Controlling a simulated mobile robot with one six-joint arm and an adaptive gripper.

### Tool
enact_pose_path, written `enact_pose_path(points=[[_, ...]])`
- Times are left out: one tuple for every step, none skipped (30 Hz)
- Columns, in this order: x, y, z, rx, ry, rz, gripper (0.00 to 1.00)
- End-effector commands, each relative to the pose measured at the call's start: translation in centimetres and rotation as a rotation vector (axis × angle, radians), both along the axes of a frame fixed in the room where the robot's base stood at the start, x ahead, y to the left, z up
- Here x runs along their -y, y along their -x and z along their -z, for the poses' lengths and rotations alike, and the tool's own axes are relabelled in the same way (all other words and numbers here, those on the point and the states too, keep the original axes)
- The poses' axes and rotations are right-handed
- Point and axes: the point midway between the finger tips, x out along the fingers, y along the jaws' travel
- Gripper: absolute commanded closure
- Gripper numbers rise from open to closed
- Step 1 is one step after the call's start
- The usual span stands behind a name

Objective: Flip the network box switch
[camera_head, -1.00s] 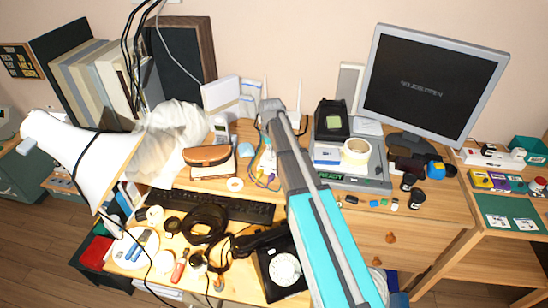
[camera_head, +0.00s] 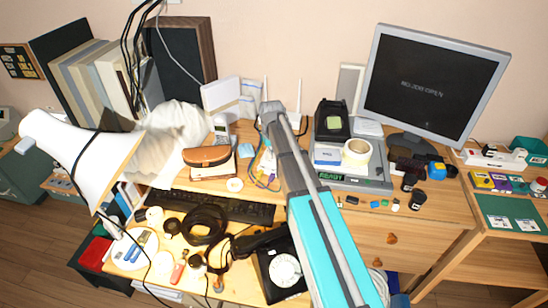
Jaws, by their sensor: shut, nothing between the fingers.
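A white box with two upright antennas, which looks like the network box (camera_head: 296,120), stands at the back of the desk near the wall. My arm covers much of it, and its switch cannot be made out. My gripper (camera_head: 271,108) is at the far end of my grey and turquoise arm, over or in front of this box. It looks shut and empty. Its fingertips are small and seen from behind, so I cannot tell whether they touch the box.
A monitor (camera_head: 434,85) stands right of my arm, beside a grey device (camera_head: 352,179) carrying a tape roll (camera_head: 356,151). A brown pouch (camera_head: 207,157), loose cables and a keyboard (camera_head: 212,206) lie left. A black dial phone (camera_head: 281,268) sits in front. A white lamp (camera_head: 82,155) overhangs the left side.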

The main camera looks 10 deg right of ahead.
Motion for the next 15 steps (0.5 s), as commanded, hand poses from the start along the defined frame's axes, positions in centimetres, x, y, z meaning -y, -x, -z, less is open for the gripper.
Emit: enact_pose_path(points=[[0.0,0.0,-0.3,0.001,0.0,0.0,1.0],[0.0,0.0,-0.4,0.001,0.0,0.0,1.0],[0.0,0.0,-0.6,0.001,0.0,0.0,1.0],[0.0,0.0,-0.8,0.001,0.0,0.0,1.0],[0.0,0.0,-1.0,0.001,0.0,0.0,1.0],[0.0,0.0,-1.2,0.001,0.0,0.0,1.0],[0.0,0.0,-1.4,0.001,0.0,0.0,1.0],[0.0,0.0,-1.6,0.001,0.0,0.0,1.0],[0.0,0.0,-1.8,0.001,0.0,0.0,1.0],[0.0,0.0,-2.0,0.001,0.0,0.0,1.0],[0.0,0.0,-2.2,0.001,0.0,0.0,1.0],[0.0,0.0,-2.4,0.001,0.0,0.0,1.0],[0.0,0.0,-2.6,0.001,0.0,0.0,1.0],[0.0,0.0,-2.7,0.001,0.0,0.0,1.0],[0.0,0.0,-2.9,0.001,0.0,0.0,1.0]])
